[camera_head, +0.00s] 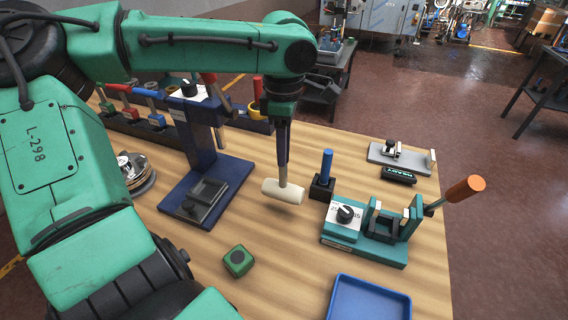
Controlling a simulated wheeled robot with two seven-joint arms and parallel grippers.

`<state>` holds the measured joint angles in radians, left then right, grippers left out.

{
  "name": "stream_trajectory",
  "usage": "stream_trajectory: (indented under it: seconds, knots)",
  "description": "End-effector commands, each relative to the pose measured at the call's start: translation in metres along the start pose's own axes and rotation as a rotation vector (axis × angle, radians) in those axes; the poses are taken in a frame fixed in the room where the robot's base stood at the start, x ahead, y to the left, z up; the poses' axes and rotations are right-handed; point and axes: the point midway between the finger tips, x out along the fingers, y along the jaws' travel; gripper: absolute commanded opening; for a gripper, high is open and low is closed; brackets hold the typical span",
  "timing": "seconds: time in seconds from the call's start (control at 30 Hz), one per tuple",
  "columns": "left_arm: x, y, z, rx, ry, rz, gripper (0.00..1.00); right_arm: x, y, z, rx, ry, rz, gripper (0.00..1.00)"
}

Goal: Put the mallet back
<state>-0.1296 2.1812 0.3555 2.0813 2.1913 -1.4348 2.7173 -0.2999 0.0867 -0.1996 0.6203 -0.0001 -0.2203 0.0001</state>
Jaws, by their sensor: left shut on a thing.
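My left gripper (283,160) hangs straight down over the middle of the wooden bench and is shut on the mallet. The mallet (283,192) has a cream, barrel-shaped head below the fingers, lying roughly level, with its handle going up into the gripper. The head looks a little above the bench top or near it; I cannot tell if it touches. The mallet's storage place cannot be made out for certain. My right gripper is not in view.
A black block with a blue-handled tool (325,170) stands just right of the mallet. A teal fixture (370,240) with an orange handle is further right. A blue press stand (200,185) is left, a green cube (238,261) and blue tray (335,300) in front.

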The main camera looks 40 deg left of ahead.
Motion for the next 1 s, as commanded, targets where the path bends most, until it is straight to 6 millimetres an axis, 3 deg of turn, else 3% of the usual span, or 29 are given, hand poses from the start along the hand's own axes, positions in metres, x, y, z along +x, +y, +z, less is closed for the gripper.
stream_trajectory:
  seconds: [0.33, 0.67, 0.7, 0.77, 1.0]
  knots:
    - [0.051, 0.001, 0.000, 0.002, 0.000, 0.002, 0.00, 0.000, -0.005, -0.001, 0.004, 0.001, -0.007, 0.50]
    - [0.056, 0.001, 0.000, 0.001, 0.000, 0.003, 0.00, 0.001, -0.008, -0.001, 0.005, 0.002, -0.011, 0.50]
    - [0.056, 0.001, 0.000, 0.000, 0.000, 0.001, 0.50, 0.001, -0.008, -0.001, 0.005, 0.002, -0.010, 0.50]
    - [0.056, 0.001, 0.000, 0.000, 0.000, 0.001, 0.68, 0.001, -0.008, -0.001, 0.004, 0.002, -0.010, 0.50]
    - [0.056, 0.001, 0.000, 0.000, 0.000, 0.002, 0.68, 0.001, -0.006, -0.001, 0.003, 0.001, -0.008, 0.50]
